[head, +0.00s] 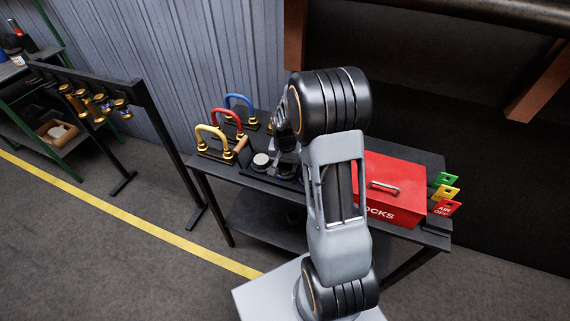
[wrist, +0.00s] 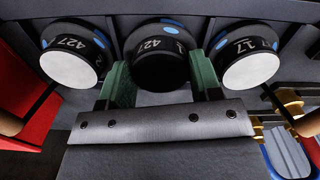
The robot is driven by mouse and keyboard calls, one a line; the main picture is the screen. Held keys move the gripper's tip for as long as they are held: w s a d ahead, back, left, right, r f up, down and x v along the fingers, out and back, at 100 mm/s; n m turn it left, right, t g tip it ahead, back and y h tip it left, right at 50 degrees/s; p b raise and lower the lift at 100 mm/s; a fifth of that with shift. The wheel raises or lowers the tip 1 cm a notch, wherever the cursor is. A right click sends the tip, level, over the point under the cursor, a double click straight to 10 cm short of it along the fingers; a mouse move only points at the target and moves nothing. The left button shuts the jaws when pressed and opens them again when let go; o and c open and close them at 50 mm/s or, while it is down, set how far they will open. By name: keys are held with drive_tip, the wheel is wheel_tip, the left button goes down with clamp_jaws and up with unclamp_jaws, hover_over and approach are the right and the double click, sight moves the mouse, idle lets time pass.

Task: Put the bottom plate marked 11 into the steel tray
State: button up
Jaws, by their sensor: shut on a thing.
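In the wrist view, my gripper (wrist: 161,75) has its two green fingers on either side of the middle black round piece (wrist: 158,45), shut on it. This piece is marked 427, has a blue spot, and its near face is dark. A black piece with a pale face (wrist: 70,68) on the left is also marked 427. A similar piece (wrist: 250,68) on the right reads 17. No mark 11 is readable. I cannot make out a steel tray in either view.
The dark bench (head: 216,172) holds yellow (head: 200,141), red (head: 216,122) and blue (head: 238,98) arched handles at the left. A red box (head: 390,190) and coloured tags (head: 444,194) stand at the right. A black rack (head: 95,85) stands further left, with open floor between.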

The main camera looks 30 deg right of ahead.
drive_tip(key=shift+f, duration=0.15)
drive_tip(key=o, duration=1.2)
wheel_tip(320, 180, up, 14)
drive_tip(key=shift+f+b, duration=0.1)
drive_tip(key=shift+b, duration=0.35)
wheel_tip(320, 180, up, 7)
drive_tip(key=p, duration=0.6)
hover_over(285, 166)
drive_tip(key=shift+w, duration=0.1)
idle(0.4)
